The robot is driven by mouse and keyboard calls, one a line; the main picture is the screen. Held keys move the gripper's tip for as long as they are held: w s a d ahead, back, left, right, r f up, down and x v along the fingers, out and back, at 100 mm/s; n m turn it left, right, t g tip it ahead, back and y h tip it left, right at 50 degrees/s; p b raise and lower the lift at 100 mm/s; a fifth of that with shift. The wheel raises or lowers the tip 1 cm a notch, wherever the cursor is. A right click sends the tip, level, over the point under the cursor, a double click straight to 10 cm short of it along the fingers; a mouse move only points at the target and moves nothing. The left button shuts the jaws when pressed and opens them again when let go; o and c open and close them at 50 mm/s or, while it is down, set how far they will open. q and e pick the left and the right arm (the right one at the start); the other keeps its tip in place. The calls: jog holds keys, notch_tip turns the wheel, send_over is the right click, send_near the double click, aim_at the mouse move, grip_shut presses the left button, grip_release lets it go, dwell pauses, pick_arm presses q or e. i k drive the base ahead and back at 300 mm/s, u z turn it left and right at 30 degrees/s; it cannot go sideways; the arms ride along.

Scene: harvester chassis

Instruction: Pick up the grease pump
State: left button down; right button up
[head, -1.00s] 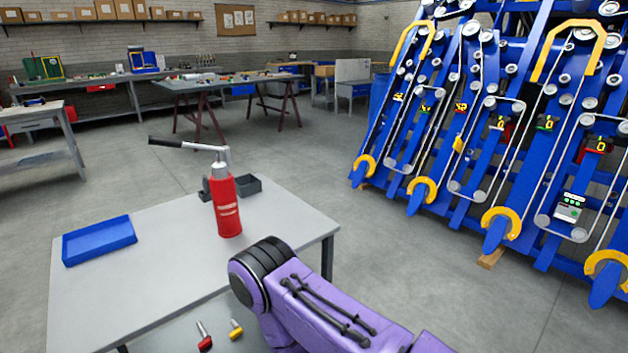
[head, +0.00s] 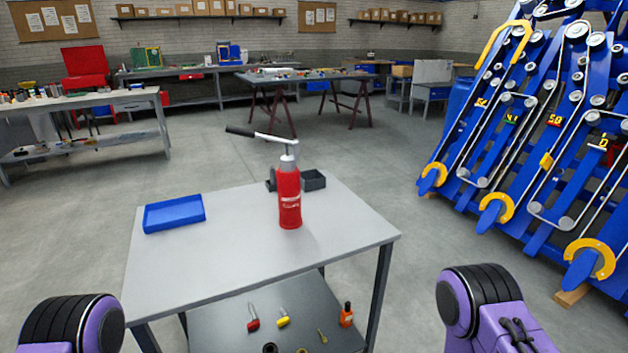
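The grease pump (head: 290,198) is a red cylinder with a grey head and a long lever with a black grip pointing left. It stands upright on the grey table (head: 240,258) in front of me, near its right side. Purple and black parts of both my arms show at the lower left and lower right corners, apart from the pump. Neither of my grippers is in view. Nothing is touching the pump.
A blue tray (head: 174,214) lies at the table's left. A dark grey bin (head: 313,180) sits behind the pump. The lower shelf (head: 290,330) holds small tools and an orange bottle (head: 346,315). The blue harvester chassis (head: 540,150) stands at right. Open floor surrounds the table.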

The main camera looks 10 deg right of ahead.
aim_at(288, 175)
jog(key=k, duration=0.5)
jog(key=z, duration=1.3)
jog(key=i, duration=2.1)
jog(key=u, duration=0.95)
